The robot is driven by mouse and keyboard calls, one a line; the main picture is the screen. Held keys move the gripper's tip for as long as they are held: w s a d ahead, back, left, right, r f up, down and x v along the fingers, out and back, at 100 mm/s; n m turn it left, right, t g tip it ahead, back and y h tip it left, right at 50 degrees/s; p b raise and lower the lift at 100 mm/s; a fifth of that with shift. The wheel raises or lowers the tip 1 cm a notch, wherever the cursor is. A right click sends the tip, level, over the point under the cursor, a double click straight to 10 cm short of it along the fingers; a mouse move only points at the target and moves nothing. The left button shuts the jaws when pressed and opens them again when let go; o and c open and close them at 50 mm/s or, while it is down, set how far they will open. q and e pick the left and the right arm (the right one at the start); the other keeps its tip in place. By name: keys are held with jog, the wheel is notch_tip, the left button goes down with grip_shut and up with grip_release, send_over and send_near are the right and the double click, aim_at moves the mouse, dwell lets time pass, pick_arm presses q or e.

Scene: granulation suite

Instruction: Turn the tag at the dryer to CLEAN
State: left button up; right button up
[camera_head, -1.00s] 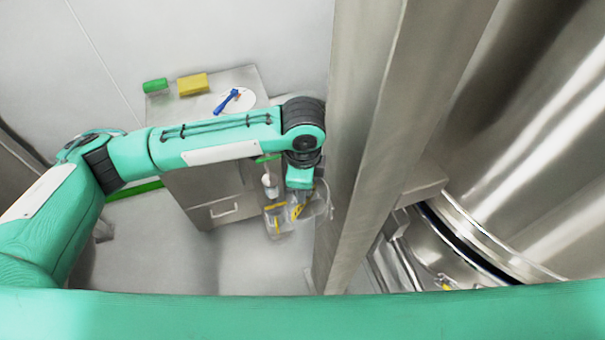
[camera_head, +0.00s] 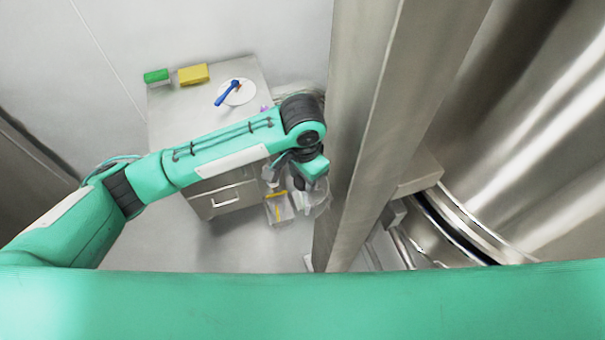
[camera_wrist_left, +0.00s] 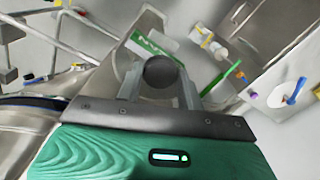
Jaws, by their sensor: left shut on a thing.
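My left gripper (camera_wrist_left: 160,95) is shut on a dark round knob (camera_wrist_left: 160,72) in the left wrist view. Just behind the knob is a green and white panel (camera_wrist_left: 150,46), partly hidden by the fingers; it may be the tag, but I cannot read any word on it. In the head view the left wrist hangs beside a steel post, and its fingers are largely hidden. The large steel vessel at the right (camera_head: 530,150), which may be the dryer, has a rounded rim. My right gripper is not in view.
A steel cabinet (camera_head: 170,110) stands left of the steel post (camera_head: 365,150). On it are a green block (camera_head: 156,76), a yellow block (camera_head: 193,74) and a white disc with a blue tool (camera_head: 227,94). A clear bin (camera_head: 278,210) is close below my wrist.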

pick_arm(q)
jog(key=shift+r+n, duration=0.1)
jog(key=shift+n, duration=0.5)
jog(key=o, duration=1)
jog(key=shift+r, duration=0.15)
notch_tip(320, 180, up, 14)
jog(key=b, duration=0.3)
jog(key=shift+f, duration=0.25)
jog(key=shift+f, duration=0.1)
